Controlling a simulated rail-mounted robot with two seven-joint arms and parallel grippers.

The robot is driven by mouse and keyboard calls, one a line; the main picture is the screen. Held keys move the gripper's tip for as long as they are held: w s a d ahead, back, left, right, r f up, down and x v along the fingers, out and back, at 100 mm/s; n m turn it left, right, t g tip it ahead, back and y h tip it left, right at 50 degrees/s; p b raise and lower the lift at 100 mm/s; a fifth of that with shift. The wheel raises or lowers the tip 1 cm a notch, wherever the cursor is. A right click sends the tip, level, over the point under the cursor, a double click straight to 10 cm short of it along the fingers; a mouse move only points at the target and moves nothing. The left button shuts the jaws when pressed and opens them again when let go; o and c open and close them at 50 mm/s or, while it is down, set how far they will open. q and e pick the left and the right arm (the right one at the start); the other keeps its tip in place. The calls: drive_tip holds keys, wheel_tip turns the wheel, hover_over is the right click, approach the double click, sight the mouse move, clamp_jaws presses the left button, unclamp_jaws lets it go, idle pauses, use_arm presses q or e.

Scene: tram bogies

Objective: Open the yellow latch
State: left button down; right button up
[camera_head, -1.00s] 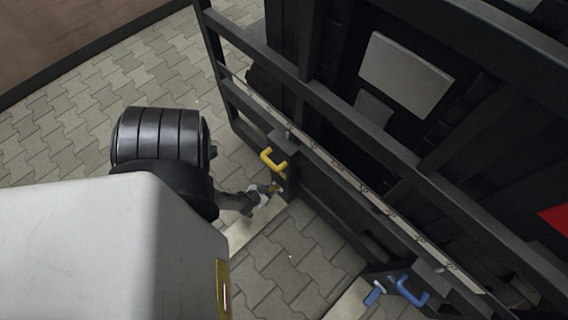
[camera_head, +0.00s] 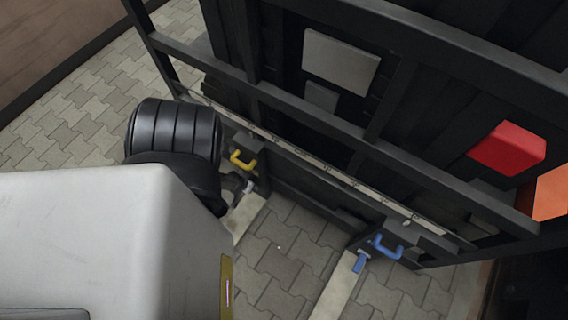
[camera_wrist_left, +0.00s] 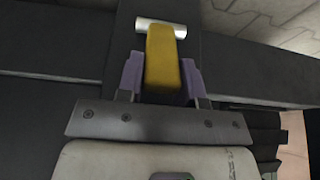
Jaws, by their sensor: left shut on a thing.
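The yellow latch (camera_wrist_left: 163,62) is a short yellow lever with a metal pin (camera_wrist_left: 160,27) at its far end, against a dark frame. My left gripper (camera_wrist_left: 163,85) is shut on it, with one purple finger on each side. In the head view my left gripper (camera_head: 243,188) is small, just below a yellow U-shaped handle (camera_head: 243,161) on the dark frame. There the latch is mostly hidden by the gripper. My right gripper is not in view.
The dark bogie frame (camera_head: 310,119) fills the upper right. A blue handle (camera_head: 388,247) and a blue latch (camera_head: 360,262) sit on it farther right. A red block (camera_head: 507,148) shows at the right. Paved floor (camera_head: 285,255) is clear below.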

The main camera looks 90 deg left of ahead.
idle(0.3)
use_arm(q)
drive_tip(key=c, duration=0.8)
unclamp_jaws()
drive_tip(key=shift+o, duration=0.2)
drive_tip(key=p+v, duration=1.2)
drive_tip(key=v, duration=0.1)
drive_tip(key=shift+d+r+p, duration=0.2)
drive_tip(key=shift+r+p, duration=0.15)
drive_tip(key=shift+p, duration=0.05)
drive_tip(key=shift+s, duration=0.1)
